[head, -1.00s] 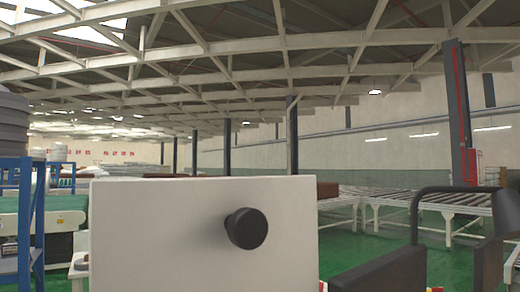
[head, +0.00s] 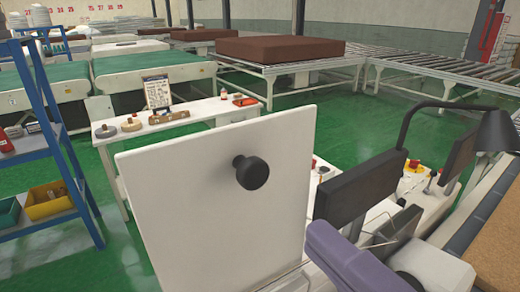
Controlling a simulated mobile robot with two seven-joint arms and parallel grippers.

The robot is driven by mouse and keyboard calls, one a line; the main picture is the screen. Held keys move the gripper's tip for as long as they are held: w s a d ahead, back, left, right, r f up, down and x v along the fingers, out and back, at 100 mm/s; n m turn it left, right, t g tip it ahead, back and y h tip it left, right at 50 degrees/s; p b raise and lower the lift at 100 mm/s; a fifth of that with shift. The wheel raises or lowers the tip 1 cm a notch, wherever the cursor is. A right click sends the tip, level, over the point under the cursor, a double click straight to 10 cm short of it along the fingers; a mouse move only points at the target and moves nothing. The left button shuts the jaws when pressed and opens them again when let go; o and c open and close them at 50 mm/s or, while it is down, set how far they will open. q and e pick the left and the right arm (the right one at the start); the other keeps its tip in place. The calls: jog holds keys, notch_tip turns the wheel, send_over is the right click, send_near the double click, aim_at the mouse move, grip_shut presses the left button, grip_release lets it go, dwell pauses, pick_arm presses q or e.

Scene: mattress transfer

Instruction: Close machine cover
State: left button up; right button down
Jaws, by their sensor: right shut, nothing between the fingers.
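The machine cover (head: 215,200) is a white flat panel that stands raised and slightly tilted in the middle of the head view. A black round knob (head: 252,172) sticks out of its face, right of centre. My right gripper (head: 385,238) is at the lower right, to the right of the cover and well apart from the knob. It is shut and empty, partly hidden by my purple and white arm links. The cover's lower edge runs down near my arm. My left gripper is not in view.
A dark monitor (head: 348,184) and a black lamp (head: 495,130) stand right of the cover. A white bench (head: 185,118) with small parts is behind it. A blue shelf (head: 55,150) with bins stands at left. Brown mattresses (head: 280,50) lie on roller conveyors at the back. Green floor is clear between.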

aim_at(255, 178)
jog(key=p+x, duration=0.1)
jog(key=x, duration=0.2)
jog(key=p+x, duration=0.1)
jog(key=x, duration=0.2)
jog(key=shift+r, duration=0.25)
jog(key=shift+w+a+f, duration=0.2)
jog(key=shift+w+a, duration=0.2)
jog(key=shift+w, duration=0.25)
jog(key=shift+p, duration=0.3)
